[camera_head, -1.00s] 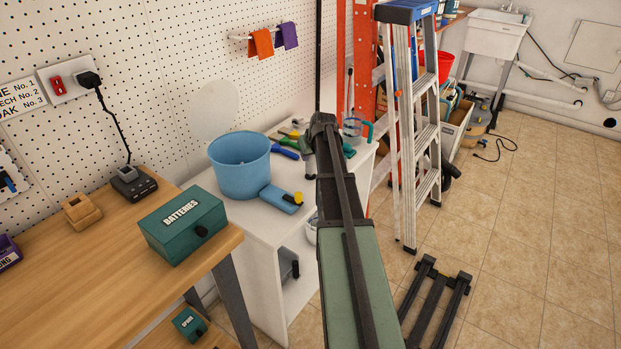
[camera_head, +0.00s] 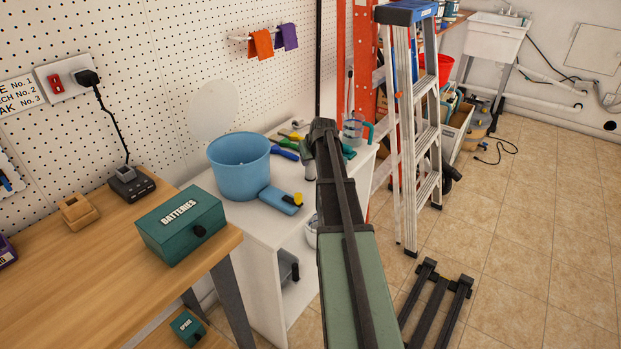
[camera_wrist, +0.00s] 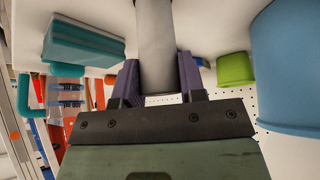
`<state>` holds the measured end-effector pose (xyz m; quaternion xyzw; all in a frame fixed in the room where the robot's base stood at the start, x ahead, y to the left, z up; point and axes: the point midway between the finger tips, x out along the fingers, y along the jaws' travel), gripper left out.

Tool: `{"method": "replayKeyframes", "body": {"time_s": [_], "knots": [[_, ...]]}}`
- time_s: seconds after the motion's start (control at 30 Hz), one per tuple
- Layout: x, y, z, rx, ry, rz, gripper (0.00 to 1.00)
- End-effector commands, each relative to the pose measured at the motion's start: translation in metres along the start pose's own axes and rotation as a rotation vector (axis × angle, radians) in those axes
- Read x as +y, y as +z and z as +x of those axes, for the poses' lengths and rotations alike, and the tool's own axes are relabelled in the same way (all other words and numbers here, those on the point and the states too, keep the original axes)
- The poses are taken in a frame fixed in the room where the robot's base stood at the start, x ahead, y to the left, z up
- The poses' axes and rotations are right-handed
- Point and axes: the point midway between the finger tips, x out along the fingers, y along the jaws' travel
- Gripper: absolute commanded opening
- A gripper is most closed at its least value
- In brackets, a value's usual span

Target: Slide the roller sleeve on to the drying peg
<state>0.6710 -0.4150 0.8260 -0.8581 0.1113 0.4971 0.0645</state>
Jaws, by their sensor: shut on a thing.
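In the wrist view my gripper (camera_wrist: 158,82) has its two purple fingers closed on the sides of a grey cylinder, the roller sleeve (camera_wrist: 154,35). The sleeve runs out of the top of that view, so its far end is hidden. In the head view my arm covers most of the gripper. A grey piece (camera_head: 308,160) shows just left of the arm's end, over the white bench; I cannot tell if it is sleeve or gripper. I cannot make out the drying peg for certain in either view.
A blue bucket (camera_head: 240,168) and a blue block-like item (camera_head: 281,200) stand on the white bench (camera_head: 262,228), with several tools behind. A clear jug (camera_head: 353,131) is right of the arm. A teal block (camera_wrist: 84,46) and green object (camera_wrist: 235,69) flank the gripper. A stepladder (camera_head: 412,130) stands right.

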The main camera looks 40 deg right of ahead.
Motion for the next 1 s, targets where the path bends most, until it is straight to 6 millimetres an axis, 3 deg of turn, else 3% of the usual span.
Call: {"method": "replayKeyframes", "body": {"time_s": [0.37,0.4,0.57,0.87,1.0], "knots": [[0.000,0.001,0.002,0.000,0.000,0.000,0.15],[0.000,0.001,0.002,0.000,0.000,0.000,0.43],[0.000,0.001,0.002,0.000,0.000,0.000,0.67],[0.000,0.000,-0.002,0.000,0.000,0.000,0.67],[0.000,-0.002,-0.022,0.000,0.000,0.001,0.67]]}}
